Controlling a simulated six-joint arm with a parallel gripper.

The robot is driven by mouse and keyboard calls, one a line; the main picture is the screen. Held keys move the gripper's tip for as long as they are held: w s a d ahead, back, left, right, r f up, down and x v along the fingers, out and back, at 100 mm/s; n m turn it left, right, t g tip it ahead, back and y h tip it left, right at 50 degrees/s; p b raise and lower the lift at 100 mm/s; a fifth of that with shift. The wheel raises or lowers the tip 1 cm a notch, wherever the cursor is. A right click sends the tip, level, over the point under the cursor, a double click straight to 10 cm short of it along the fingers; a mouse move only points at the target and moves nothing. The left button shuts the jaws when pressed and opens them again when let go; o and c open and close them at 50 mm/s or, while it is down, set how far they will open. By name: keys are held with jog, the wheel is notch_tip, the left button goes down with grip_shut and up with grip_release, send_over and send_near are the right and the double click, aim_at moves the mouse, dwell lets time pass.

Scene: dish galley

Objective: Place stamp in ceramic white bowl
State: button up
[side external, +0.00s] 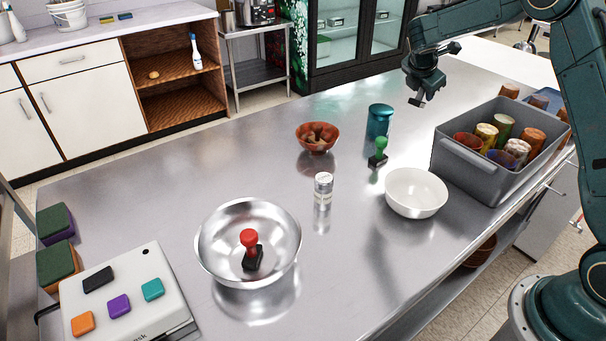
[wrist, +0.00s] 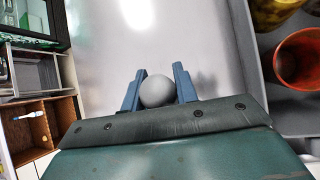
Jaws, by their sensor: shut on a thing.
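My gripper (side external: 419,97) is high above the far part of the counter, to the left of the grey crate. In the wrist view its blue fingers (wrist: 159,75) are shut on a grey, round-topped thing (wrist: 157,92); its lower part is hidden. The white ceramic bowl (side external: 417,207) stands on the counter, in front of and below my gripper, and looks empty. A stamp with a green handle (side external: 381,145) stands behind the bowl. A stamp with a red handle (side external: 249,240) stands in a metal bowl (side external: 208,258).
A grey crate (side external: 460,158) of coloured cups stands right of the white bowl. A teal canister (side external: 379,120), an orange bowl (side external: 316,146) and a white-labelled shaker (side external: 323,186) stand nearby. A button box (side external: 135,287) and sponges (side external: 57,263) are at the front left.

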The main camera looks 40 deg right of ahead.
jog(key=s+a+f+n+y, duration=0.1)
jog(key=s+a+f+y, duration=0.1)
jog(key=a+f+y, duration=0.3)
notch_tip(320, 180, up, 4)
jog(key=r+n+g+y, duration=0.1)
jog(key=n+g+y, duration=0.4)
jog(key=g+y, duration=0.15)
send_over(408, 201)
jog(key=shift+f+t+y, duration=0.25)
jog(key=shift+t+y, duration=0.2)
jog(key=shift+f, duration=0.25)
jog(key=shift+f, duration=4)
jog(key=o, duration=1)
jog(key=shift+o, duration=0.2)
